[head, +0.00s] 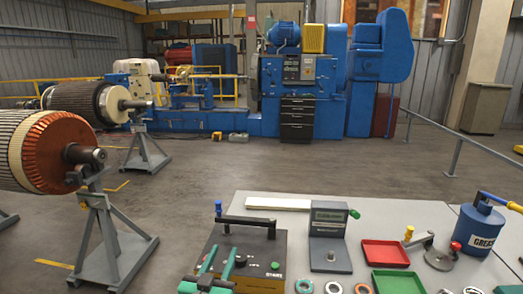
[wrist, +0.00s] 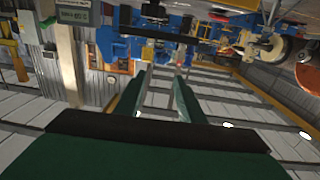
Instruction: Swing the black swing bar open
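The black swing bar (head: 246,221) lies roughly level above the dark box (head: 215,240) on the bench. A blue knob (head: 218,208) stands at its left end. A long dark bar in the upper wrist view (wrist: 150,34) appears to be the same swing bar. My gripper (head: 221,254) shows two green fingers in front of the bar, over the box's left part, apart from the bar. In the wrist view my gripper (wrist: 163,76) has a clear gap between its fingers and holds nothing. The fingers hide part of the box front.
The box has a green button (head: 275,265) and a START label. To its right stand a display unit (head: 328,235), red tray (head: 385,253), green tray (head: 398,281), several rings and a grease can (head: 478,228). Rotors on stands (head: 110,240) are at left. A white strip (head: 278,203) lies behind the bar.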

